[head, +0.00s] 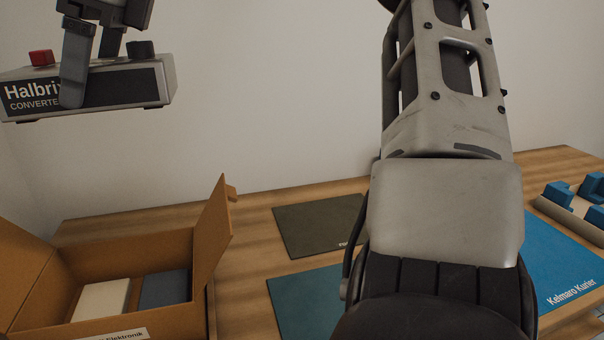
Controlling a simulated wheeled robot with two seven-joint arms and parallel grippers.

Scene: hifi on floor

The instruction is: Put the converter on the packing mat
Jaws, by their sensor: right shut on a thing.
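The converter (130,88) is a grey and black box marked "Halbri… CONVERTE…", with a red knob and a black knob on top. It is at the upper left, in the air above the cardboard box. My right gripper (91,78) is shut on it from above, one finger in front of its face and the other behind it. Several mats lie on the table: a dark olive one (310,225), a teal one (300,300) and a blue one (565,250) marked "Kelmaro Kurier". I cannot tell which is the packing mat. My left gripper is out of view.
An open cardboard box (150,315) with a white and a dark blue-grey item inside stands at the lower left, one flap upright. A tray (565,210) with blue blocks is at the right edge. My arm hides the middle of the wooden table (240,210).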

